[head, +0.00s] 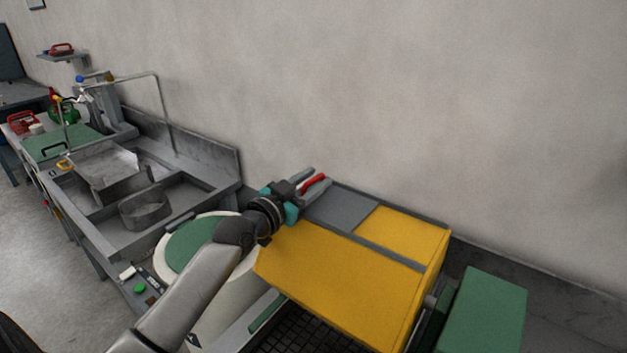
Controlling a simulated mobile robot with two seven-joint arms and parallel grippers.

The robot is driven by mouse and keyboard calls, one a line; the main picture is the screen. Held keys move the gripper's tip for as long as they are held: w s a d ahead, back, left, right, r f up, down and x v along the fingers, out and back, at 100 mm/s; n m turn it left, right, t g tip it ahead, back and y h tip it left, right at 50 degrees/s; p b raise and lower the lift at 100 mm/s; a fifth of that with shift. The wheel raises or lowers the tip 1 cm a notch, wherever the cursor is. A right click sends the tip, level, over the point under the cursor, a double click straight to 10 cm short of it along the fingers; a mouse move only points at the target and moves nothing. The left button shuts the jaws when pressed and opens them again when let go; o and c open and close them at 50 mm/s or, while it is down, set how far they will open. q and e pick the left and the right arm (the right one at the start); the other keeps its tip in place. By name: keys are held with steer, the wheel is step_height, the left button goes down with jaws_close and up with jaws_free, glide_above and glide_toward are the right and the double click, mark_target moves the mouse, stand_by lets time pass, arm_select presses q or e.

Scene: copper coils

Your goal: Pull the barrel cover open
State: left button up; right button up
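A large yellow cover (340,280) sits right of centre, with a grey panel (340,208) and a dark grey strip set across its top. I take it to be the barrel cover, and it looks closed. My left gripper (311,180) is at its back left corner, over or beside the grey panel. Its two fingers are spread apart, with red on the inner side of one. I see nothing between them, and I cannot tell if they touch the cover. My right gripper is out of view.
A round white drum with a green top (190,240) stands left of the cover, partly behind my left arm. A grey sink bench (100,225) is further left. A green box (485,312) stands at the right. A bare wall runs behind.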

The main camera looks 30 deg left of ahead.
arm_select(q)
jaws_close()
stand_by(1.2)
